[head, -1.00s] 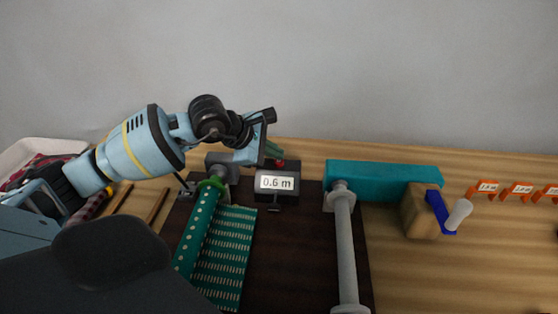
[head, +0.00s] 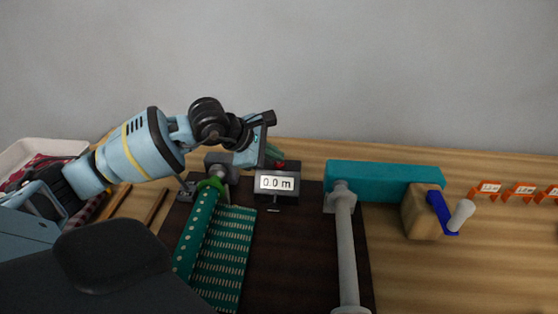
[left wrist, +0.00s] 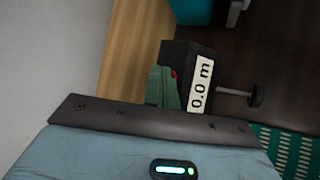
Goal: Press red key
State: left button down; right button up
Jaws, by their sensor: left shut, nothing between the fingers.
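The counter box (head: 277,184) is dark, and its display reads 0.0 m; it also shows in the left wrist view (left wrist: 199,86). The red key (head: 281,163) is a small spot at the top back of the box. In the left wrist view only a sliver of the red key (left wrist: 174,73) shows beside my fingers. My left gripper (head: 274,153) is shut and empty, its greenish fingertips right at the key; they also show in the left wrist view (left wrist: 164,87). Whether they touch the key I cannot tell. My right gripper is not in view.
A green patterned fabric roll (head: 197,229) lies left on the dark board (head: 290,250), and a grey roller (head: 346,245) lies right. Behind it are a teal bar (head: 385,178) and a wooden block with a blue crank (head: 422,212). Orange tags (head: 486,189) stand far right.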

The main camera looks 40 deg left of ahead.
aim_at(274, 163)
pick_arm(q)
jog(key=shift+r+p, duration=0.4)
jog(key=shift+r, duration=0.45)
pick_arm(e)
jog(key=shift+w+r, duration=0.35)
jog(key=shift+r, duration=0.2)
pick_arm(q)
jog(key=shift+r, duration=0.1)
